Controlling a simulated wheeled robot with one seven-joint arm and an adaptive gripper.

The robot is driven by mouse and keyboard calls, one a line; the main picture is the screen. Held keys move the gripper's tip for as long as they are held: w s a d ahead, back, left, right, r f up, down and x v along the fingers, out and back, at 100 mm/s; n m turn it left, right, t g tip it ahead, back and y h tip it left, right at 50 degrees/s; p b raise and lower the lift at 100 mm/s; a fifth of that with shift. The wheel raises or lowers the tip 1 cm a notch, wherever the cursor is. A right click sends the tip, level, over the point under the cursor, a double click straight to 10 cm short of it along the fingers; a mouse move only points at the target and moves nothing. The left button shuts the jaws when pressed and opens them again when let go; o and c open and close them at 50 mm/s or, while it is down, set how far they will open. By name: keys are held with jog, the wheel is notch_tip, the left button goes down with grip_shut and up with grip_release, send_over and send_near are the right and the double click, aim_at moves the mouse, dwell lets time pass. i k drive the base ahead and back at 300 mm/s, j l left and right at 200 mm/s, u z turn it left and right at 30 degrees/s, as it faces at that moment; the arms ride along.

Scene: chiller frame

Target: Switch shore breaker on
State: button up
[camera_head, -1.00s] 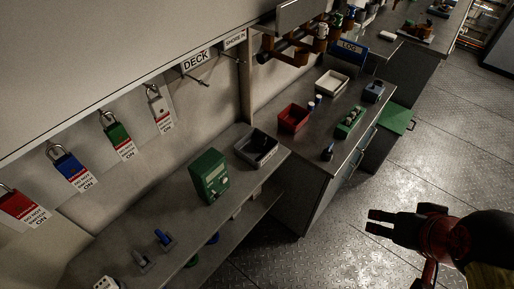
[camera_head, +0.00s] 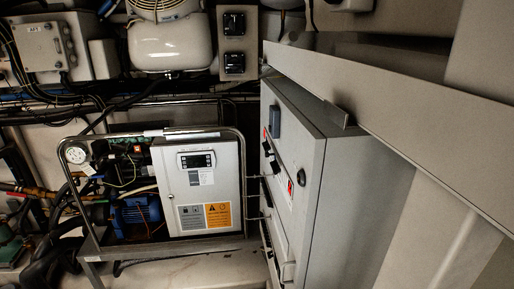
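A tall grey electrical cabinet (camera_head: 340,200) stands right of centre in the head view, seen at a steep angle. Its front carries a dark blue-grey box (camera_head: 274,121), several black switches or handles (camera_head: 270,158) and red marks (camera_head: 301,177). Two black square devices (camera_head: 234,63) sit on a panel on the back wall, left of the cabinet's top. I cannot tell which of these is the shore breaker, nor read any switch position. My gripper is not in view now.
A chiller unit in a metal tube frame (camera_head: 245,165) stands left of the cabinet, with a white control box (camera_head: 200,190), a blue motor (camera_head: 137,215) and a gauge (camera_head: 76,153). Pipes and cables crowd the left. A pale sloping beam (camera_head: 400,105) crosses the upper right.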

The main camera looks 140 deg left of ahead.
aim_at(265, 147)
jog(key=j+u, duration=0.1)
jog(key=u, duration=0.35)
jog(key=k+j+u, duration=0.1)
jog(key=u, duration=0.35)
jog(key=j+u, duration=0.1)
jog(key=u, duration=0.35)
jog(key=j+u, duration=0.15)
jog(key=u, duration=0.3)
jog(key=j+u, duration=0.15)
jog(key=u, duration=0.3)
jog(key=j+u, duration=0.2)
jog(key=j, duration=0.2)
jog(key=i+j+u, duration=0.25)
jog(key=j, duration=0.15)
jog(key=j+u, duration=0.2)
jog(key=j, duration=0.15)
jog(key=i+j+u, duration=0.45)
jog(key=j, duration=0.25)
jog(key=i+j, duration=0.3)
jog(key=j, duration=0.25)
jog(key=k+l+z, duration=0.2)
jog(key=k+l, duration=0.1)
jog(key=l, duration=0.05)
